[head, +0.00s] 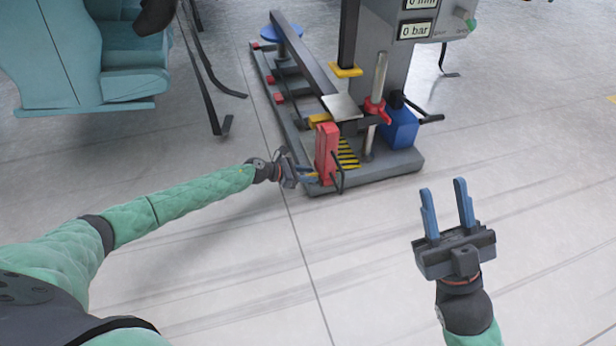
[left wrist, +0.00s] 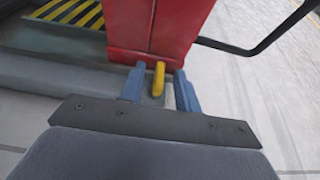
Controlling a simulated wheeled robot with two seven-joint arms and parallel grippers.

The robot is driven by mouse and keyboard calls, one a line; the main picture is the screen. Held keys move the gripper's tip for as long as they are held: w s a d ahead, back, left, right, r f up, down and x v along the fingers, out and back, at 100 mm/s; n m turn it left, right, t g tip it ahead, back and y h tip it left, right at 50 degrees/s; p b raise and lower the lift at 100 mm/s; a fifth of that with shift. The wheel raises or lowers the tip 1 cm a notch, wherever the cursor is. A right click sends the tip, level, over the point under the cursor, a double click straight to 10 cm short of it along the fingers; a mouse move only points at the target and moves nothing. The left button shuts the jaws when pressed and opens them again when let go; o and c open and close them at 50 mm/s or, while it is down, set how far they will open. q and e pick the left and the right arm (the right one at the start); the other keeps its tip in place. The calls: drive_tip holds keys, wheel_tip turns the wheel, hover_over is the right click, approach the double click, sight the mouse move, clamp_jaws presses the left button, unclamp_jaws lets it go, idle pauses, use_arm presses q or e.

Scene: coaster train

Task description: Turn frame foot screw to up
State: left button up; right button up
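A red block (head: 327,152) stands at the near end of the grey machine base. A small yellow lever (left wrist: 158,78) sticks out of its lower face in the left wrist view; I take it as the foot screw but cannot be sure. My left gripper (head: 309,176) is at the block's left side. In the left wrist view its blue fingers (left wrist: 159,82) stand on either side of the yellow lever, with gaps showing, so it looks open around it. My right gripper (head: 442,187) is open and empty, above bare floor at the right.
The grey machine base (head: 405,163) carries a black-and-yellow striped plate (head: 348,153), a blue box (head: 400,128) and a red clamp on a post (head: 376,108). A dark bent bar (left wrist: 245,48) runs beside the red block. Teal seats (head: 135,60) stand at upper left. Floor in front is clear.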

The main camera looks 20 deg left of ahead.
use_arm(q)
drive_tip(key=shift+d, duration=0.1)
drive_tip(key=shift+c, duration=0.4)
clamp_jaws()
